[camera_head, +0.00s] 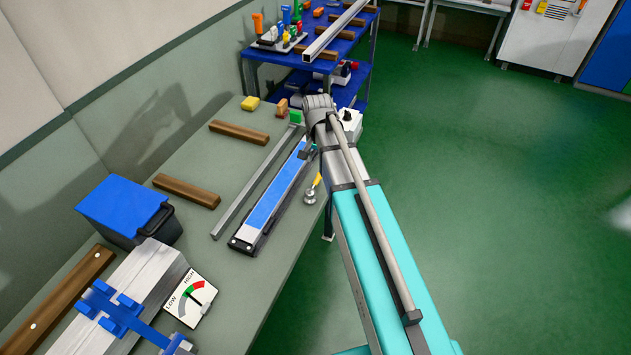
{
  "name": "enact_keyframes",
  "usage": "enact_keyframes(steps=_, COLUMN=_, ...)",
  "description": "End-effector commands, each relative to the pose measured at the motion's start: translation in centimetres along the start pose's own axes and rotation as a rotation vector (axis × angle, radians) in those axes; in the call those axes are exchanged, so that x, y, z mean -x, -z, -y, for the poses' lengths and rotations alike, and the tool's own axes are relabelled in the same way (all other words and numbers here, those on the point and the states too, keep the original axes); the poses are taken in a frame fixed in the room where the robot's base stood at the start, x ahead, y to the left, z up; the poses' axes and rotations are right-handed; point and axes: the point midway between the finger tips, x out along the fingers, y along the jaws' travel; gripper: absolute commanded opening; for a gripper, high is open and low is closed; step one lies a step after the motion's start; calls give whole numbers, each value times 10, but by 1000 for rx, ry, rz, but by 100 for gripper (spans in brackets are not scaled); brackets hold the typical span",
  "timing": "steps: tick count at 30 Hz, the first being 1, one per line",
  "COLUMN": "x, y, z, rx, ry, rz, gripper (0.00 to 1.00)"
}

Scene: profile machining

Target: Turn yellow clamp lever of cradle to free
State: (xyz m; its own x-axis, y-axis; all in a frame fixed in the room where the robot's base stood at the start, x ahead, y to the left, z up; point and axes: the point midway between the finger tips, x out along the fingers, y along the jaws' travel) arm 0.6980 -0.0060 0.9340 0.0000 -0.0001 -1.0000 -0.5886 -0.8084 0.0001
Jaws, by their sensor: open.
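A small yellow lever (318,180) sits on a round silver base (310,196) near the right edge of the bench, and points up and to the right. Beside it on the left lies a long fixture with a blue top (272,198), white sides and dark ends. It appears to be the cradle. My gripper (308,150) hangs below the end of my arm, above the far end of this fixture and beyond the lever. It is open, but its fingers are small and mostly hidden by my wrist. It appears apart from the lever.
A grey metal profile (255,183) lies left of the fixture, with brown wooden blocks (187,190) further left. A dark bin with blue lid (122,208) and a machine with a dial (190,299) stand nearer. A blue cart (283,55) stands behind. Green floor is free at right.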

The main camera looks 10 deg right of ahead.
Motion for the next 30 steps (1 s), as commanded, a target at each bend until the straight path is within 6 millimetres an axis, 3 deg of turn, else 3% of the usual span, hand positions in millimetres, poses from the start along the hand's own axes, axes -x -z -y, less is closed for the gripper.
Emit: enact_keyframes(steps=30, x=-76, y=-1, z=1, rx=2, ry=0, rz=0, gripper=57)
